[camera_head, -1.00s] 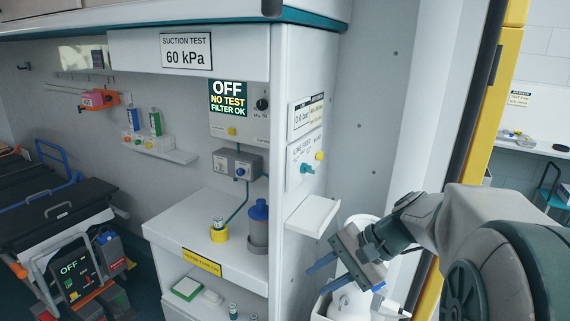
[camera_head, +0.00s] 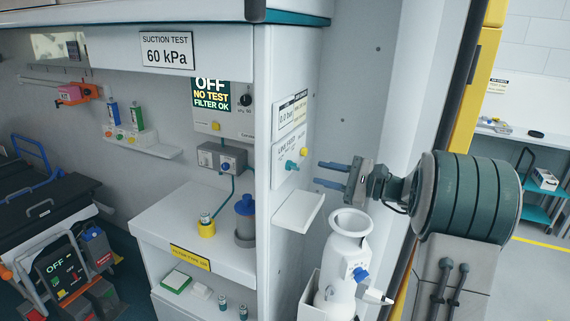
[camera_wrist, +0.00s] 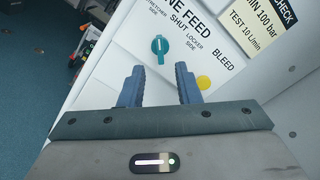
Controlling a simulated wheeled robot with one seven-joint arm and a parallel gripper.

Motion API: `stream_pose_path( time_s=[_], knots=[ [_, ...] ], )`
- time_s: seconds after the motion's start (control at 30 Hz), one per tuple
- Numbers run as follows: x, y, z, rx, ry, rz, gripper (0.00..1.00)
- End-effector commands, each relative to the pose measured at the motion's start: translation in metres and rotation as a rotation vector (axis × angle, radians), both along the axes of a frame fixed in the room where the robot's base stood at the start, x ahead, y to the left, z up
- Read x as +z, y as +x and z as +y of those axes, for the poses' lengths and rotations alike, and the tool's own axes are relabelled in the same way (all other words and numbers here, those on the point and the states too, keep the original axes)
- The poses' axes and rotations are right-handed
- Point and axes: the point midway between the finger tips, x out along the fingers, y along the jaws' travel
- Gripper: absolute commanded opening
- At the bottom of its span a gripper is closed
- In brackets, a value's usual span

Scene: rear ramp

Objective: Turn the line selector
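The line selector is a small teal knob (camera_wrist: 160,45) on a white panel (camera_head: 289,160) labelled "LINE FEED". In the wrist view its marked positions read "STRETCHER SIDE", "SHUT" and "LOCKER SIDE". The knob also shows in the head view (camera_head: 290,165) on the cabinet's side wall. My gripper (camera_head: 317,174) is open and empty, pointing left toward the panel, a short gap to the right of the knob. In the wrist view the gripper's two blue fingers (camera_wrist: 158,84) are apart, with the knob ahead of and between their tips, untouched.
A yellow bleed knob (camera_wrist: 203,82) sits beside the selector, near the right finger. A small white shelf (camera_head: 298,212) juts out below the panel. A white cylinder (camera_head: 343,262) with a blue knob stands under my gripper. An "AIR CHECK" plate is above the panel.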

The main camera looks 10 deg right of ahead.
Motion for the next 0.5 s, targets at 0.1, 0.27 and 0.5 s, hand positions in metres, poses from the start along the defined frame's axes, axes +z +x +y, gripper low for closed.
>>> stream_pose_path(
  time_s=[0.1, 0.27, 0.5],
  knots=[
    [0.004, 0.012, 0.018, 0.003, 0.003, -0.001, 0.30],
    [0.005, 0.024, 0.035, 0.001, 0.005, -0.004, 0.30],
    [0.004, 0.034, 0.049, 0.000, 0.005, -0.005, 0.30]
  ],
)
